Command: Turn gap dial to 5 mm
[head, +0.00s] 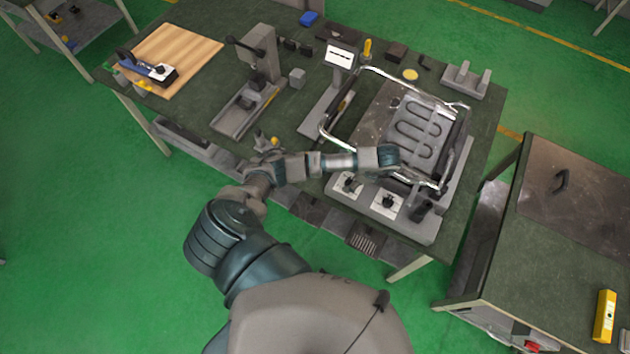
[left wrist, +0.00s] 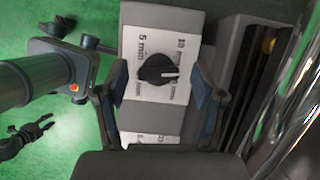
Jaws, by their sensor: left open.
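In the left wrist view a black dial (left wrist: 157,70) with a white pointer mark sits on a white plate (left wrist: 142,92). The plate carries "5 mm" on its left part and a "10" label on its right part. The pointer faces right, away from the 5 mm label. My left gripper (left wrist: 160,92) is open, with one finger on each side of the dial, and no contact is visible. In the head view the left gripper (head: 380,160) is over the heater fixture's front, its fingertips unclear. Two dials show there, a left one (head: 350,183) and a right one (head: 387,202).
A bent chrome tube frame (head: 405,82) surrounds the heating element (head: 415,130) behind the dials. A second white plate (left wrist: 150,138) lies below the dial in the wrist view. A dark forked shape (left wrist: 28,135), possibly my right gripper, hangs over the green floor.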

